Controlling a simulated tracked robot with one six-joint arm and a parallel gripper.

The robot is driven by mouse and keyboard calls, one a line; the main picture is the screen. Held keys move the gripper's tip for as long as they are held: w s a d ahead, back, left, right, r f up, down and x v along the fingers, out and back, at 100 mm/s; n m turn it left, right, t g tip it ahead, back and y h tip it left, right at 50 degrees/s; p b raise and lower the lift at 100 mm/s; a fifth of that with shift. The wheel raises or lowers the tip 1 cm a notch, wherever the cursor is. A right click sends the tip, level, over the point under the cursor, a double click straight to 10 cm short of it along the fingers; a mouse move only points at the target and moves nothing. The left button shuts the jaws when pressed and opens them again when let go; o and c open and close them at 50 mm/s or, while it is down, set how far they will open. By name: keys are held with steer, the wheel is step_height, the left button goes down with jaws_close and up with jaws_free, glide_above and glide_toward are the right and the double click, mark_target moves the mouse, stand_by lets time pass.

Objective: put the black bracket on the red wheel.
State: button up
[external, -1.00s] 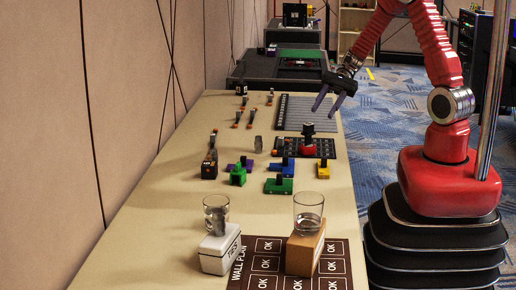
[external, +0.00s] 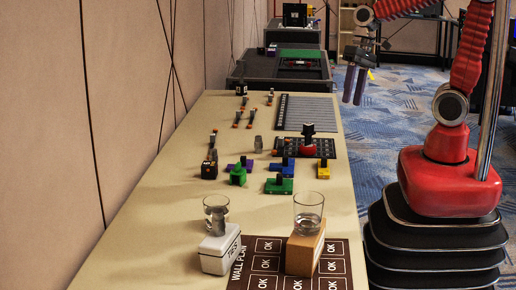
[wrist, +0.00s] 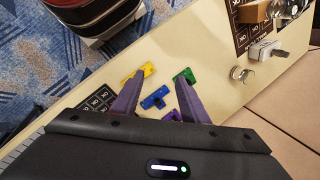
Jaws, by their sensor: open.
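A red wheel (external: 308,149) sits on a dark marked mat near the table's right edge in the external view. A black upright piece, which looks like the black bracket (external: 308,130), stands on top of it; whether it is fully seated I cannot tell. My gripper (external: 353,98) is open and empty, pointing down, raised past the table's right edge and apart from both. In the wrist view my gripper (wrist: 159,85) also shows its two purple fingers apart with nothing held. The wheel and bracket are not visible in that view.
Blue, yellow (external: 323,169) and green (external: 278,186) blocks stand in front of the mat. Small parts line the left side. A grey ribbed panel (external: 308,108) lies behind the mat.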

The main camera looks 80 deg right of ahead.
steer(key=s+a+r+n+t+h, duration=0.3)
steer(key=r+n, duration=0.3)
steer(key=n, duration=0.2)
steer(key=shift+s, duration=0.85)
